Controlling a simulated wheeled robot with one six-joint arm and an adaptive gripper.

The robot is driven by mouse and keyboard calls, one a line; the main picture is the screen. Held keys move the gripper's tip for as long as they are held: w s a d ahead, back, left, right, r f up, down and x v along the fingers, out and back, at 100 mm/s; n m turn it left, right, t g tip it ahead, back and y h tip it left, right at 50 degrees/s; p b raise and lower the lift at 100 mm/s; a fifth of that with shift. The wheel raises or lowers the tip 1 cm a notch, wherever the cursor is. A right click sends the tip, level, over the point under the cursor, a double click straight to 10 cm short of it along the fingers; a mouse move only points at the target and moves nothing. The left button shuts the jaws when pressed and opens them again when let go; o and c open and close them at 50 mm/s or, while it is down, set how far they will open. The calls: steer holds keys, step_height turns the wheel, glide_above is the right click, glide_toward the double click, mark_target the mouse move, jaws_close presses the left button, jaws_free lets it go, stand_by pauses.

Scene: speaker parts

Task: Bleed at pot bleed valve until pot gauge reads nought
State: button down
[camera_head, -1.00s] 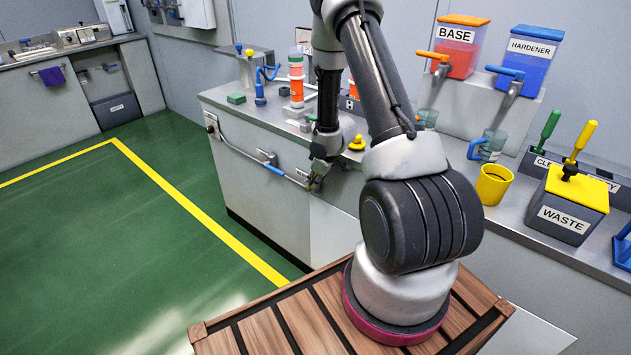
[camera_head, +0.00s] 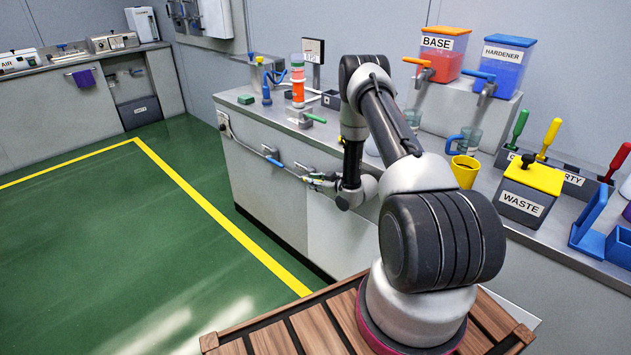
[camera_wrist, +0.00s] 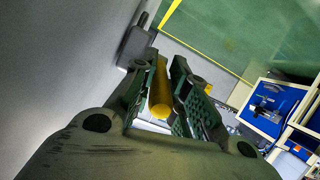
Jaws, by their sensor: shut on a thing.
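My gripper (camera_head: 319,180) is low at the front face of the bench, by the right end of the pipe (camera_head: 248,146). In the wrist view, my gripper (camera_wrist: 163,75) is shut on a yellow bar-shaped handle (camera_wrist: 160,92) that lies between its fingers. I take this to be the pot bleed valve's handle; its valve body is not clear. A blue handle (camera_head: 275,162) sits on the pipe to the left of my gripper. I cannot make out a pot gauge or its reading in either view.
Above my gripper, the bench top holds a valve block with a green handle (camera_head: 314,118) and an orange-and-white column (camera_head: 297,88). The yellow mug (camera_head: 465,171) and WASTE box (camera_head: 525,190) stand to the right. Green floor (camera_head: 130,240) left of the bench is clear.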

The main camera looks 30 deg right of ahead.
steer(key=shift+s+f+t+y, duration=0.2)
steer(key=shift+f+t+y, duration=0.3)
steer(key=shift+f+t, duration=0.75)
steer(key=shift+r+t, duration=0.15)
steer(key=shift+t, duration=0.1)
steer(key=c, duration=1.4)
jaws_free()
steer(key=v, duration=1.2)
